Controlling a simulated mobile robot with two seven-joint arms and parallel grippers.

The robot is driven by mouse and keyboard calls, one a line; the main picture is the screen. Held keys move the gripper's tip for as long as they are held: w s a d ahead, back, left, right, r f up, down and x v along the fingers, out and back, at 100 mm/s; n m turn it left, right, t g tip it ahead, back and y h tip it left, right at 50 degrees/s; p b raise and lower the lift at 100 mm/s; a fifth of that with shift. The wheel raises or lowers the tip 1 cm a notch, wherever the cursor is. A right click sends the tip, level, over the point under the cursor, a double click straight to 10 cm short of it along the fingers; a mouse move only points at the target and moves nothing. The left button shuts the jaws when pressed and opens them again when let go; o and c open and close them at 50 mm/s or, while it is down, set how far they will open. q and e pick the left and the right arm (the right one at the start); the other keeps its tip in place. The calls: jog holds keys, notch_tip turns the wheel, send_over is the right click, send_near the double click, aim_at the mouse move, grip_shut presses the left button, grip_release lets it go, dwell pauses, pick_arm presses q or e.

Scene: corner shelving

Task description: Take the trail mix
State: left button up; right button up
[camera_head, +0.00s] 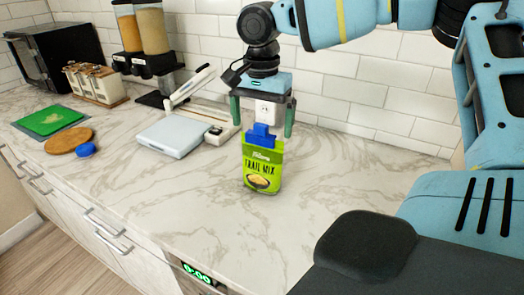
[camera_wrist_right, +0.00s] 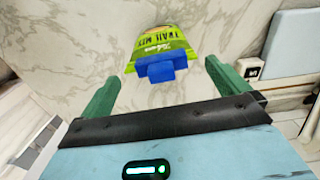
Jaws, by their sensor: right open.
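The trail mix (camera_head: 262,170) is a green pouch with a blue clip (camera_head: 261,135) on its top edge. It stands upright on the marble counter in the head view. My right gripper (camera_head: 262,131) is above and around its top, with one green finger on each side of the blue clip. In the right wrist view the pouch (camera_wrist_right: 163,42) and the clip (camera_wrist_right: 155,69) lie between and beyond the open fingers (camera_wrist_right: 160,80), with gaps on both sides. My left gripper is not in view.
A pale scale-like appliance (camera_head: 172,137) stands left of the pouch on the counter (camera_head: 340,215). Farther left are a wooden board (camera_head: 69,140), a green mat (camera_head: 47,121), jars (camera_head: 96,82) and cereal dispensers (camera_head: 143,38). A tiled wall (camera_head: 385,90) is behind. Counter right of the pouch is clear.

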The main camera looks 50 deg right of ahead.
aim_at(262, 163)
jog(key=shift+f, duration=0.8)
jog(key=shift+f+p, duration=0.3)
jog(key=shift+f, duration=2.2)
jog(key=c, duration=1.1)
